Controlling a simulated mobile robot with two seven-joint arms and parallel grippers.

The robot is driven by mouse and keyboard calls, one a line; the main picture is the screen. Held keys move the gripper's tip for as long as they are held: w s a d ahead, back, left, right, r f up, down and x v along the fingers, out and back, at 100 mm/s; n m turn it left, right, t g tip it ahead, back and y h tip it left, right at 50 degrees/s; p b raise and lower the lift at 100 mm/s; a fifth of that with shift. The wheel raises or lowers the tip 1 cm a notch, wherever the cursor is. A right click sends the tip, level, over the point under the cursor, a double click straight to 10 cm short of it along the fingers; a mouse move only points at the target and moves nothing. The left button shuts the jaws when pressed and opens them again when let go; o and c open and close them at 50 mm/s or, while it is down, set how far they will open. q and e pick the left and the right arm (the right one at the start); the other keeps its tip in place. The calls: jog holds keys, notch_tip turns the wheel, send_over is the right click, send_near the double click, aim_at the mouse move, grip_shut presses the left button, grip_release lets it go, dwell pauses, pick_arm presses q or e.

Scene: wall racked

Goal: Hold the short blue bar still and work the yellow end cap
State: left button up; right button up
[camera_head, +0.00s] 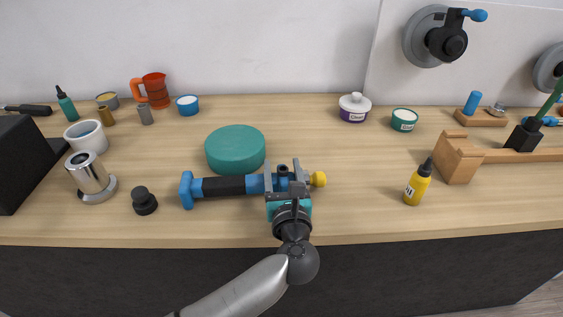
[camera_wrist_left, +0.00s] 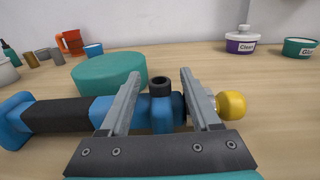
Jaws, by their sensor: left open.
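The short blue bar (camera_head: 223,186) lies on the wooden bench with a black sleeve around its middle and a blue foot at its left end. In the left wrist view the bar (camera_wrist_left: 104,110) runs across the picture. The yellow end cap (camera_head: 318,179) is at its right end, and it also shows in the left wrist view (camera_wrist_left: 231,105). My left gripper (camera_head: 284,168) is open, its two fingers above the right part of the bar, one on each side of a dark-topped blue upright piece (camera_wrist_left: 161,104). Whether the fingers touch the bar cannot be told. My right gripper is not in view.
A green round block (camera_head: 235,150) stands just behind the bar. A black knob (camera_head: 144,201) and a metal cylinder (camera_head: 91,178) stand left of it. A yellow bottle (camera_head: 417,184) and wooden block (camera_head: 456,158) stand right; bench between cap and bottle is clear.

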pick_arm(q)
jog(key=shift+w, duration=1.1)
grip_shut()
dwell(0.7)
jog(key=shift+c, duration=1.7)
grip_release()
grip_shut()
dwell(0.5)
dwell(0.5)
